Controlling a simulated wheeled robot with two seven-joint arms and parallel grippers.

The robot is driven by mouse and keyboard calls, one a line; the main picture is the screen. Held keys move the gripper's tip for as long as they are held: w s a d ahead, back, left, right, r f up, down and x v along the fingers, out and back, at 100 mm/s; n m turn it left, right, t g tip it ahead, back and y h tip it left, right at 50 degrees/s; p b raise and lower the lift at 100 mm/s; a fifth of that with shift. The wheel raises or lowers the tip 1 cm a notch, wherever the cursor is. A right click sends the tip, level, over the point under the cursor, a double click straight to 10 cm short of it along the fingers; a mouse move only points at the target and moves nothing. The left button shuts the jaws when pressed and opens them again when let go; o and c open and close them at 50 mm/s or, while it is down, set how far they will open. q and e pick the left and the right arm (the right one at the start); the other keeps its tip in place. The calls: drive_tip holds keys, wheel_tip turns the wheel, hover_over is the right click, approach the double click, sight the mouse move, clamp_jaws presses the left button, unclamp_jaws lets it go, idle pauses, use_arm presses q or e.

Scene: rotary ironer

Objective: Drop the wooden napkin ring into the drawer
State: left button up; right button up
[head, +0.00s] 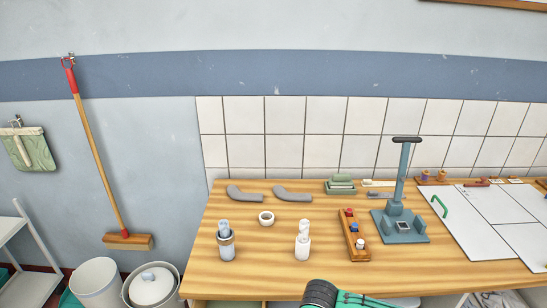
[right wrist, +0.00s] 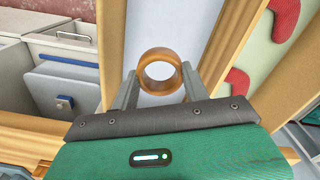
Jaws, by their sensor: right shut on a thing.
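The wooden napkin ring (right wrist: 160,71) is a glossy brown band in the right wrist view, with its round opening facing the camera. My right gripper (right wrist: 160,84) is shut on it, with one grey finger on each side. Behind the ring is a pale surface (right wrist: 147,25) between wooden edges. I cannot tell for sure whether this is the inside of the drawer, or how far below the ring it lies. The ring cannot be made out in the head view. My left gripper is not in view.
The head view shows a wooden worktable (head: 290,250) with a small white cup (head: 266,217), grey curved pieces (head: 292,193) and a blue press (head: 402,215). In the right wrist view, red pieces (right wrist: 285,18) lie at right and a grey cabinet (right wrist: 70,35) stands at left.

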drive_tip(key=o, duration=1)
wheel_tip(320, 180, up, 14)
drive_tip(key=shift+f+b, duration=0.1)
drive_tip(key=shift+b, duration=0.8)
